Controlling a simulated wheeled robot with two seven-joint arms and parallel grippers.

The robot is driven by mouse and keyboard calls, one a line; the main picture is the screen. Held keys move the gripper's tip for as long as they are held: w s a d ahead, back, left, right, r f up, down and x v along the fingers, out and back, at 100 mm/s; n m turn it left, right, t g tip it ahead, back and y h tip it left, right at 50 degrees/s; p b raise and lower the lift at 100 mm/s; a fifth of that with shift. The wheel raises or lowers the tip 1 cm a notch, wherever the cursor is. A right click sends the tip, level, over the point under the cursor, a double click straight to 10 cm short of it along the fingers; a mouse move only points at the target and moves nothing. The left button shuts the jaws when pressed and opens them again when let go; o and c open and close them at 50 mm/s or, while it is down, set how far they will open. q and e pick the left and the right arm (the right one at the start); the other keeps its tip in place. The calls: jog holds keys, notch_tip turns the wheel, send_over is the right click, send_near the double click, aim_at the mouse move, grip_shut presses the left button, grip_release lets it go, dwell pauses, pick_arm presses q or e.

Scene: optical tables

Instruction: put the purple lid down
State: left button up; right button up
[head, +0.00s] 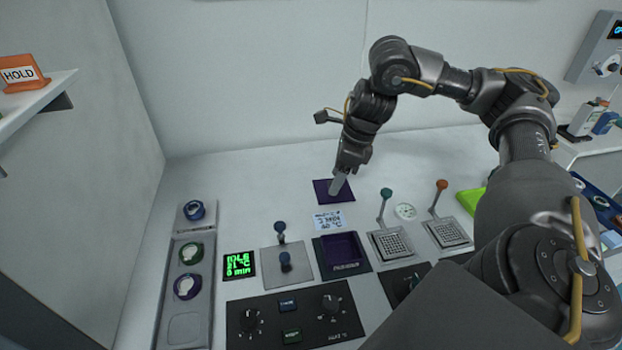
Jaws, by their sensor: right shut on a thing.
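The purple lid (322,194) is a dark purple square plate at the back middle of the bench in the head view. My right gripper (338,187) reaches down to it from above and is shut on it near its right part. The lid looks low, at or close to the white bench top; I cannot tell whether it touches. A purple open square box (341,251) sits in front of it, with a white label card (328,221) between them. My left gripper does not show.
Levers with a blue (280,227), a green (386,193) and an orange knob (441,185) stand nearby. A green display (239,264) and a black knob panel (291,313) lie in front. The bench left of the lid is clear. A shelf holds an orange HOLD sign (20,74).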

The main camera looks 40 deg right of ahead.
jog(key=w+d+f+b, duration=0.1)
jog(key=w+d+f, duration=0.1)
jog(key=w, duration=0.1)
jog(key=w+d+f+b, duration=0.1)
jog(key=w+d+f, duration=0.1)
jog(key=w+f, duration=0.1)
jog(key=w+d+f+b, duration=0.1)
jog(key=w+d+f, duration=0.1)
jog(key=w+f, duration=0.1)
jog(key=shift+w+d+f, duration=0.15)
jog(key=shift+w+f, duration=0.05)
jog(key=shift+w, duration=0.7)
jog(key=shift+w+d+f, duration=0.25)
jog(key=shift+w+f, duration=0.2)
jog(key=shift+f, duration=0.15)
notch_tip(320, 180, down, 3)
jog(key=shift+w+d+f+p, duration=0.1)
jog(key=shift+p, duration=0.5)
jog(key=shift+f, duration=0.1)
jog(key=o, duration=1)
jog(key=shift+f, duration=0.1)
